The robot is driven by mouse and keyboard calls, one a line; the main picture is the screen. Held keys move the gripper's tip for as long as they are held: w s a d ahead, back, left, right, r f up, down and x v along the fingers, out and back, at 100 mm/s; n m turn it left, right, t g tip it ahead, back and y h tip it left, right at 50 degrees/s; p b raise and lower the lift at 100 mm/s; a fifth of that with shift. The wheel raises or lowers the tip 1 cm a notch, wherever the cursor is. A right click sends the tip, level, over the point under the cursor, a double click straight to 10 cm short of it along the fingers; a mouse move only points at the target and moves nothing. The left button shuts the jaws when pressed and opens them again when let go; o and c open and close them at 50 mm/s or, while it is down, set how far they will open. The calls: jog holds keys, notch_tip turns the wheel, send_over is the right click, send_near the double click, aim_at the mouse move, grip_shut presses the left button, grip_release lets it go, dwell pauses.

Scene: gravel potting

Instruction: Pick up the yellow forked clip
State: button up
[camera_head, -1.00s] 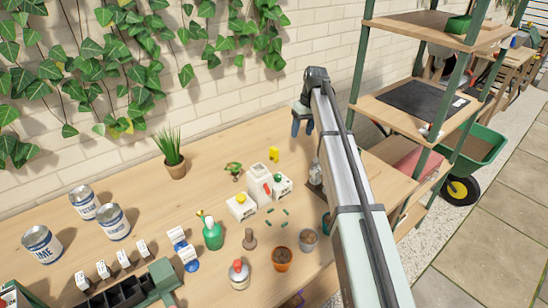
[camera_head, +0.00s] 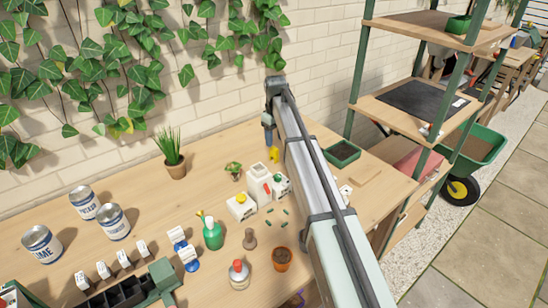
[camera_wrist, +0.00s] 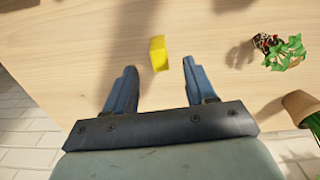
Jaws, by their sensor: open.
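The yellow forked clip (camera_wrist: 158,53) is on the wooden tabletop in the wrist view, seen as a small yellow block. In the head view the yellow clip (camera_head: 274,155) shows just below my gripper, partly beside the arm. My gripper (camera_wrist: 159,68) is open, with one blue-grey finger to the left of the clip and one to the right. The clip sits between and slightly beyond the fingertips, apart from both. My gripper (camera_head: 268,138) is at the back of the table near the wall. Its height above the clip is hard to judge.
White jugs (camera_head: 258,183) stand in front of the clip. A small leafy plant (camera_wrist: 285,50) and a terracotta pot (camera_wrist: 302,108) are to the right in the wrist view. A green tray (camera_head: 342,153) lies right of the arm. The wood around the clip is clear.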

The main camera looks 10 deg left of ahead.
aim_at(274, 148)
jog(key=shift+w+a+f, duration=0.15)
jog(key=shift+f, duration=1.6)
jog(key=shift+w+a+f, duration=0.1)
jog(key=shift+w+f, duration=0.05)
jog(key=shift+f, duration=1.55)
jog(key=shift+c, duration=0.4)
grip_shut()
